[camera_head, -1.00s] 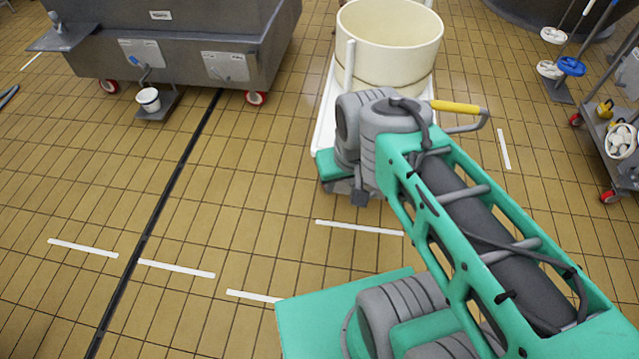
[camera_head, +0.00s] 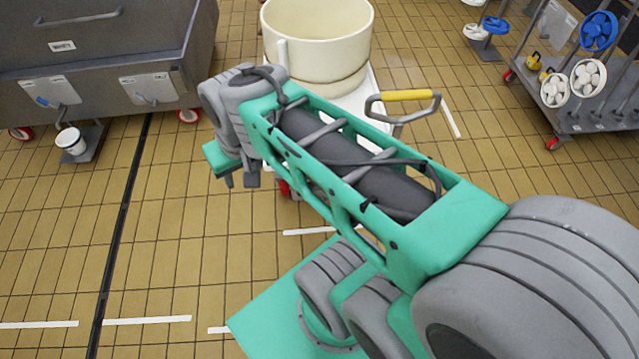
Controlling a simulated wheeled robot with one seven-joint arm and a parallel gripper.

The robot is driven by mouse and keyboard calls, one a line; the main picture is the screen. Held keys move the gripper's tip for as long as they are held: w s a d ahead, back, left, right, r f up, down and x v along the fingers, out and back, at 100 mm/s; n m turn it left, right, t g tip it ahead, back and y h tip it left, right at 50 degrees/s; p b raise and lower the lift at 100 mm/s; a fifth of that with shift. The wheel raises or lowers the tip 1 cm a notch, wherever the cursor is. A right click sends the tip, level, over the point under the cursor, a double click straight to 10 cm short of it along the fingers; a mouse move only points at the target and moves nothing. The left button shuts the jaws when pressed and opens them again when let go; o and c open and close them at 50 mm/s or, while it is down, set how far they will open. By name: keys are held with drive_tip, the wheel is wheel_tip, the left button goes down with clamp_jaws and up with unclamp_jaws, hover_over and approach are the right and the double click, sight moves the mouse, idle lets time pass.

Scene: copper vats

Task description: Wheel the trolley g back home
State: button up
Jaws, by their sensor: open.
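The trolley is a low white platform (camera_head: 365,105) with a red caster showing and a bent grey handle with a yellow grip (camera_head: 408,96). A large cream tub (camera_head: 318,45) stands on it. No letter on the trolley is readable. My green and grey arm crosses in front of the trolley and hides its near left part. My gripper (camera_head: 240,181) hangs at the arm's far end, left of the yellow grip and apart from it. Its two small dark fingers are spread, with nothing seen between them.
A rack cart with blue and white parts (camera_head: 590,118) stands at the right. White floor dashes (camera_head: 147,320) and a dark drain line (camera_head: 122,220) mark the open tiles.

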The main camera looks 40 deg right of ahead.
drive_tip(key=w+d+f+m+b, duration=0.3)
drive_tip(key=d+f+m+b, duration=0.15)
drive_tip(key=f+b, duration=0.2)
drive_tip(key=w+d+f+m+y+b, duration=0.1)
drive_tip(key=w+d+f+m+b, duration=0.1)
drive_tip(key=d+f+m+b, duration=0.35)
drive_tip(key=w+d+f+m+b, duration=0.25)
drive_tip(key=d+f+b, duration=0.3)
drive_tip(key=f, duration=0.45)
drive_tip(key=s+d+f+m+t+y+b, duration=0.1)
drive_tip(key=s+d+f+m+b, duration=0.2)
drive_tip(key=d+f+m+b, duration=1.15)
drive_tip(key=w+f+n, duration=0.1)
drive_tip(key=f, duration=0.1)
drive_tip(key=w+f+n+b, duration=0.1)
drive_tip(key=f, duration=0.2)
drive_tip(key=w+f+n+b, duration=0.1)
drive_tip(key=f, duration=0.2)
drive_tip(key=shift+d+n, duration=0.4)
drive_tip(key=shift+r, duration=0.1)
drive_tip(key=shift+c, duration=0.3)
clamp_jaws()
